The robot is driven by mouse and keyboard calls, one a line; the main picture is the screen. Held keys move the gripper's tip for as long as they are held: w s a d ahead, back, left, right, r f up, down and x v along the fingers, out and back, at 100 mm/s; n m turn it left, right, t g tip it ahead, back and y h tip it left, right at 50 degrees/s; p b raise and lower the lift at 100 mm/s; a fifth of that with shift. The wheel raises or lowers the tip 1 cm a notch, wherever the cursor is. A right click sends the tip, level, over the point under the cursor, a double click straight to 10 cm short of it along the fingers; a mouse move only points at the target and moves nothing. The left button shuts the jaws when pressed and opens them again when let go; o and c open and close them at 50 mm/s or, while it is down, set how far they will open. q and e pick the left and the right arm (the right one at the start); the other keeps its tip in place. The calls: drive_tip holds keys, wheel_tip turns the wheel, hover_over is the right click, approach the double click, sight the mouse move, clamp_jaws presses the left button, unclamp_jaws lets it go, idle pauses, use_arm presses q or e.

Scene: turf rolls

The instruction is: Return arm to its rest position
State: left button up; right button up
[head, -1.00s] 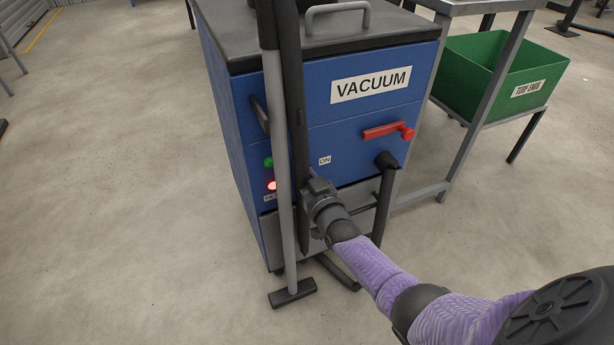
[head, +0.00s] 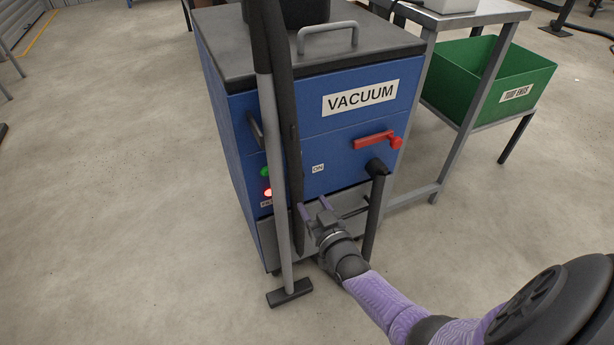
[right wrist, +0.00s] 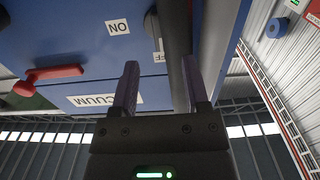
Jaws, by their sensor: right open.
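My right gripper (head: 314,208) is open and empty in front of the lower part of the blue vacuum unit (head: 345,140). In the right wrist view its two purple fingers (right wrist: 158,88) stand apart with nothing between them. My purple right arm comes in from the lower right in the head view. The unit carries a VACUUM label (head: 360,98), a red lever (head: 376,139) lying roughly level, an ON mark (head: 318,168), a green light (head: 265,172) and a lit red light (head: 268,193). My left gripper is not in view.
A grey wand with a floor nozzle (head: 289,292) stands upright before the unit, just left of my right gripper. A black hose (head: 374,215) hangs on the right. A metal table (head: 480,14) and a green bin (head: 500,85) stand to the right.

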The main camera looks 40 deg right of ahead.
drive_tip(key=v, duration=0.2)
drive_tip(key=shift+s, duration=0.35)
